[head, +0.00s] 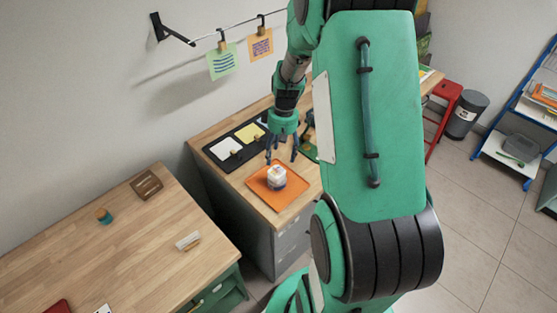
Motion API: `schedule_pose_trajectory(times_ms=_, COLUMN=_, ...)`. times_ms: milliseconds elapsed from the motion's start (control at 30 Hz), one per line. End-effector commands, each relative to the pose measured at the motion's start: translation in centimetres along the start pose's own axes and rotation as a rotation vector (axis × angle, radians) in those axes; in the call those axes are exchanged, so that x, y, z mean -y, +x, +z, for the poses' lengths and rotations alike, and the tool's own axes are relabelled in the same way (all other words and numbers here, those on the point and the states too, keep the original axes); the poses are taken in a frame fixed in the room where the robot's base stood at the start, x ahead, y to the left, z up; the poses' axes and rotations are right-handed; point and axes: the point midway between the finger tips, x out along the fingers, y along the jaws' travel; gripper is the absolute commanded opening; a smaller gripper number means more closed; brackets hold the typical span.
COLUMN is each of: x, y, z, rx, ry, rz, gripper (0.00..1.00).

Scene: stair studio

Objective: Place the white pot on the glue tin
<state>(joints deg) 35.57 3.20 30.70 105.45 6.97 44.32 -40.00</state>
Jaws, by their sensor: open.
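A small white pot-like object (277,172) is on the orange tray (258,191) on the far wooden counter. Its upper part is white and its lower part looks greyer. It may be the white pot resting on a tin, but it is too small to tell. My gripper (281,159) points down just above it, fingers spread and apart from it as far as I can see. I cannot clearly identify the glue tin.
A black tray (214,156) with white and yellow pads lies behind the orange tray. The near table (130,250) holds a teal-and-orange round item (104,215), a wooden tray (146,184) and a pale block (188,241). A gap separates table and counter.

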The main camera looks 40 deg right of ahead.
Motion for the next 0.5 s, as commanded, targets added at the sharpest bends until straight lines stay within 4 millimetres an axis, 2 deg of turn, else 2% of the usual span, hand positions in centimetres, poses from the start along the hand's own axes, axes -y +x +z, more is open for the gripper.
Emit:
schedule_pose_trajectory(times_ms=167, x=0.0, y=-1.01, z=0.01, rx=0.0, ry=0.001, rz=0.0, gripper=0.67)
schedule_pose_trajectory(times_ms=500, x=0.0, y=-1.1, z=0.01, rx=0.0, ry=0.0, rz=0.0, gripper=0.67)
